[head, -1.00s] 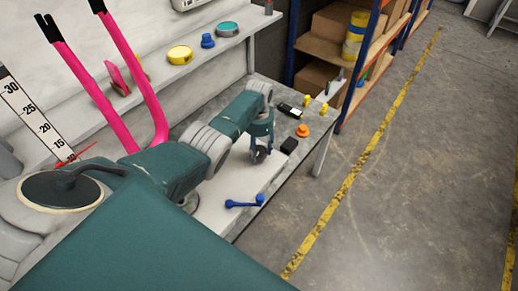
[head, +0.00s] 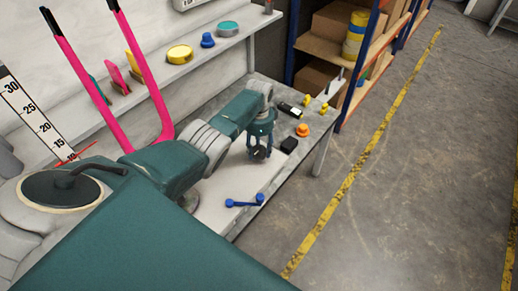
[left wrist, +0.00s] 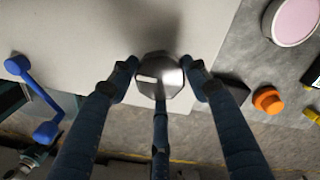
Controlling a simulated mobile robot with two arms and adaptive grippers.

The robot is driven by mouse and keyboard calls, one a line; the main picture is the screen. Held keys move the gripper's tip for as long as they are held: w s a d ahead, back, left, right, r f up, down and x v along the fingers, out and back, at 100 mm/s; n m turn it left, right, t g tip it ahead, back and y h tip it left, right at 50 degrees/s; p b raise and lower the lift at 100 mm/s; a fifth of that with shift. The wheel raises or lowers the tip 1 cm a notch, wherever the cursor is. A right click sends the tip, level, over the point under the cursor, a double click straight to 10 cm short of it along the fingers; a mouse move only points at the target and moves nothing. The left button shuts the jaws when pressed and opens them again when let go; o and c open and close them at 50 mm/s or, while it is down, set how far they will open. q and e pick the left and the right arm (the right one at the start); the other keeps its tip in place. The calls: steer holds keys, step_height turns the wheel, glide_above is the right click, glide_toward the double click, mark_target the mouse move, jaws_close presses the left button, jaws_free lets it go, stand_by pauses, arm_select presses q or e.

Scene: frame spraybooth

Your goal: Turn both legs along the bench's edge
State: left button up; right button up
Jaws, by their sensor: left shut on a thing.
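Two bright pink legs with black tips, the left one (head: 83,72) and the right one (head: 143,70), rise side by side at the left of the head view, leaning to the left. My right gripper is not in view.
A blue two-ended lever (head: 245,202) lies near the bench's front edge. A black block (head: 289,145) and an orange knob (head: 303,130) lie right of my gripper. A wall shelf (head: 160,72) carries tins and discs. A racking (head: 318,46) stands behind; the floor is clear.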

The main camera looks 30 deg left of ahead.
mark_target(259, 150)
arm_select(q)
steer(key=o, duration=1.1)
steer(key=shift+o, duration=0.2)
steer(key=shift+r, duration=0.15)
step_height(259, 150, up, 12)
